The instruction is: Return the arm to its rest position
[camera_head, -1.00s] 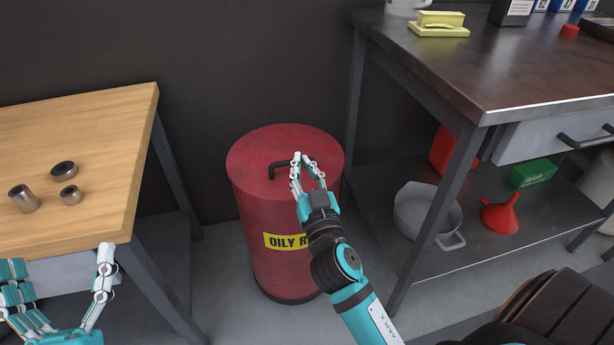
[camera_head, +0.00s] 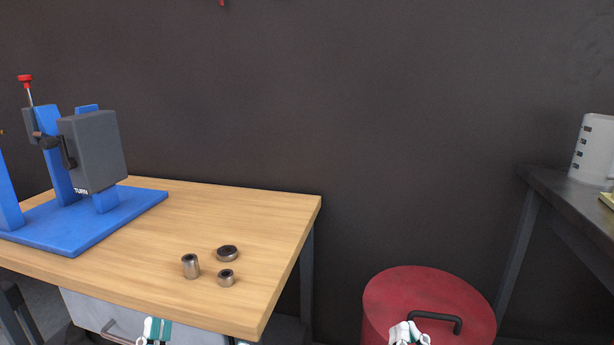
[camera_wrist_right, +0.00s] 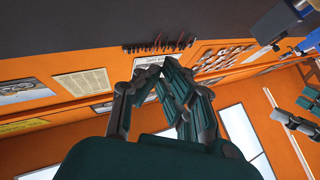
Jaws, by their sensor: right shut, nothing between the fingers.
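My right gripper (camera_head: 410,334) shows only by its fingertips at the bottom edge of the head view, in front of the red can's lid. In the right wrist view the same gripper (camera_wrist_right: 155,75) points up, its fingers shut together with nothing between them. My left gripper (camera_head: 198,339) shows only by fingertips at the bottom edge, in front of the wooden bench. Its tips are wide apart and it looks empty. Most of both arms is out of view.
The wooden bench (camera_head: 190,225) holds several metal bushings (camera_head: 227,253) and a blue press (camera_head: 115,205). A red can (camera_head: 430,295) with a black handle stands to its right. A dark metal table (camera_head: 565,190) with a white jug (camera_head: 592,150) is at the right.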

